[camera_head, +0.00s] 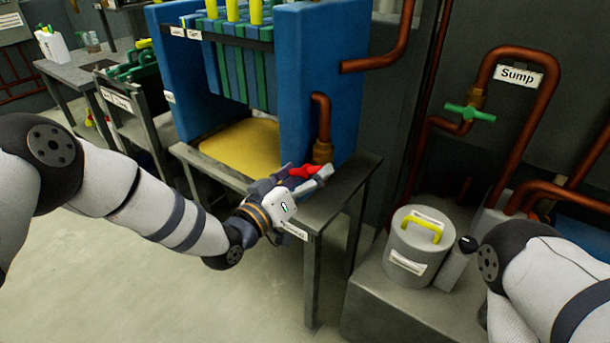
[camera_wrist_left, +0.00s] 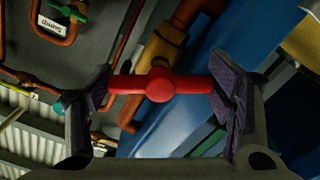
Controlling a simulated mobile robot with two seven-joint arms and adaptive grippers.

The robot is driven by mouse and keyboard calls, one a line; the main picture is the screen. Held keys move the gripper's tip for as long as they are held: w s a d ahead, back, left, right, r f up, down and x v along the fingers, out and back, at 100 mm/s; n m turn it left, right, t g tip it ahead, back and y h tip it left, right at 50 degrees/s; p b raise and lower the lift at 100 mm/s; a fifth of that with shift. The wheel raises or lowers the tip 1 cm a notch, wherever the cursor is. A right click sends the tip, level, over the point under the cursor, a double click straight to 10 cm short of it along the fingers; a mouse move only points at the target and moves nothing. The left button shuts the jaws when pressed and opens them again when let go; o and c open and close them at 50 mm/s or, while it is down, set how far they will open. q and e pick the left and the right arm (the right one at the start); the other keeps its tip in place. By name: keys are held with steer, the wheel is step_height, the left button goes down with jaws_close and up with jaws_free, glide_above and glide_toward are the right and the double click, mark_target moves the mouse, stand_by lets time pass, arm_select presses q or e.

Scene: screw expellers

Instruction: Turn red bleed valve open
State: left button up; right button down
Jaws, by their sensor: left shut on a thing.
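The red bleed valve handle (camera_head: 304,171) is at the front right corner of the blue press, below a copper pipe. In the left wrist view the red handle (camera_wrist_left: 160,84) is a bar with a round hub, lying across between the fingers. My left gripper (camera_head: 306,180) is shut on the handle, with a dark finger pad at each end of the bar (camera_wrist_left: 162,88). Behind the handle a brass fitting (camera_wrist_left: 160,58) leads to the copper pipe. My right gripper is out of view; only part of my right arm shows at the lower right.
The blue press (camera_head: 340,75) stands on a grey metal table (camera_head: 345,185) and has a yellow tray area (camera_head: 240,150). A grey canister (camera_head: 415,245) with a yellow handle is to the right. A green valve (camera_head: 470,112) sits near the Sump label.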

arm_select(q)
steer(key=n+b, duration=0.2)
steer(key=n, duration=0.4)
steer(key=shift+f+n, duration=0.1)
steer(key=shift+n, duration=0.2)
steer(key=n+b, duration=0.1)
steer(key=n, duration=0.2)
steer(key=shift+d+r+n+b, duration=0.1)
steer(key=shift+r+n+b, duration=0.15)
steer(key=shift+n+b, duration=0.65)
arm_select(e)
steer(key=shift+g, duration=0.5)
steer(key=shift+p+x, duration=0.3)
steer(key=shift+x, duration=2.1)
arm_select(q)
steer(key=shift+s+n, duration=0.1)
steer(key=shift+n, duration=0.4)
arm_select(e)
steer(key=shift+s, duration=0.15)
arm_select(q)
steer(key=o, duration=1.2)
steer(key=shift+c, duration=0.2)
steer(key=v, duration=1.2)
